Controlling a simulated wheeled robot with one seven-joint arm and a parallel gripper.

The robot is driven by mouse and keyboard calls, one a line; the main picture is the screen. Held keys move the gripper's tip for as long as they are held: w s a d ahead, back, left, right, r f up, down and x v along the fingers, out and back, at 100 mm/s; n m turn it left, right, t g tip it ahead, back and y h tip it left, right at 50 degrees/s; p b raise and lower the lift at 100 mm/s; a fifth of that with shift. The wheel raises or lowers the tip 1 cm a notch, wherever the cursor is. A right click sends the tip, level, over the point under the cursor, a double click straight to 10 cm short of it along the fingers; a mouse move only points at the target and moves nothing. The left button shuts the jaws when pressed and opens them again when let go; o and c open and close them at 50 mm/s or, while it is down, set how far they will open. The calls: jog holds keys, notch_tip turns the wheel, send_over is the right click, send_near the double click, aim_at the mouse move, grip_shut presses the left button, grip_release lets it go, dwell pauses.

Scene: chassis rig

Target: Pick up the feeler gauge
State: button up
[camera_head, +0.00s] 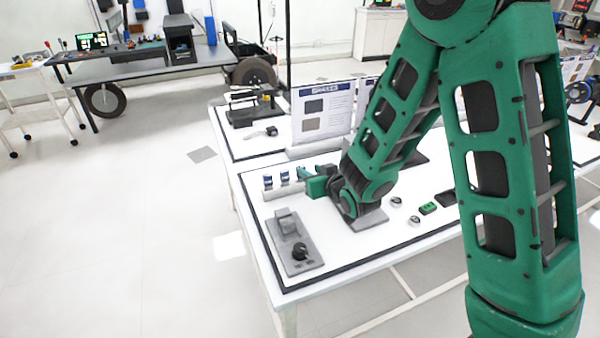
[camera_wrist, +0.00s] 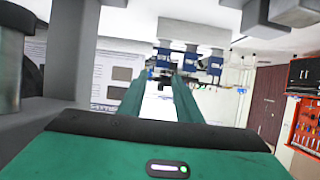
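My gripper (camera_head: 314,183) is low over the table and points left, close to a pale rack that holds several small blue-topped pieces (camera_head: 284,178). In the wrist view the two green fingers of my gripper (camera_wrist: 160,92) stand apart with a bright gap between them. The blue pieces (camera_wrist: 190,62) show just beyond the fingertips, below a pale block, so this view looks upside down. Nothing is clearly held. I cannot tell for certain which thing is the feeler gauge; a blue piece may be it.
The white table (camera_head: 345,262) has a dark border. A grey fixture with a black knob (camera_head: 300,252) stands front left. A green-and-black item (camera_head: 428,208) and small round parts (camera_head: 414,221) lie right of my arm. An information board (camera_head: 322,112) stands behind.

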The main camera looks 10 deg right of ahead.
aim_at(302, 166)
jog(key=x, duration=0.3)
jog(key=shift+w+f, duration=0.1)
jog(key=shift+x, duration=2.7)
jog(key=shift+a+f, duration=0.1)
jog(key=shift+a, duration=0.05)
grip_shut()
jog(key=shift+r, duration=0.35)
jog(key=r, duration=0.4)
jog(key=shift+s+a, duration=0.35)
jog(key=shift+s, duration=0.05)
jog(key=s+a+r, duration=0.6)
jog(key=s+a, duration=0.1)
jog(key=a, duration=0.1)
